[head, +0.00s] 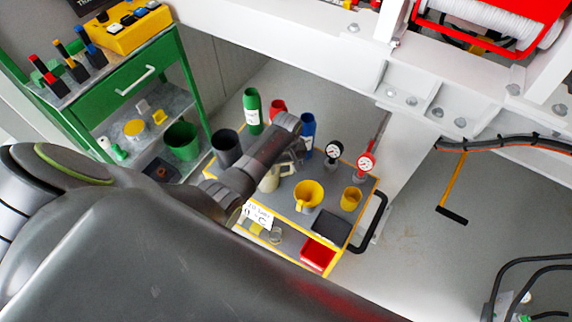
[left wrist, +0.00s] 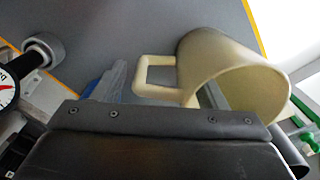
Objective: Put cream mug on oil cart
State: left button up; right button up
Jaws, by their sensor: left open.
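The cream mug (head: 269,181) is at the oil cart's grey top (head: 283,203), partly hidden by my left arm in the head view. In the left wrist view the cream mug (left wrist: 232,75) shows large, its mouth toward the lower right and its square handle toward the left. The grey cart top with a yellow edge lies behind it. My left gripper (head: 294,150) is open beside the mug. My right gripper is not in view.
The cart also holds a yellow funnel-like jug (head: 308,195), a yellow cup (head: 351,198), a dark cup (head: 226,147), a green bottle (head: 252,111), a blue bottle (head: 308,134) and gauges (head: 366,163). A green shelf (head: 131,92) stands left. White beams (head: 330,52) run behind.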

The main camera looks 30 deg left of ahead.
pick_arm(q)
notch_tip(320, 180, up, 12)
jog(key=p, duration=0.1)
jog(key=shift+r, duration=0.15)
dwell(0.4)
dwell(0.3)
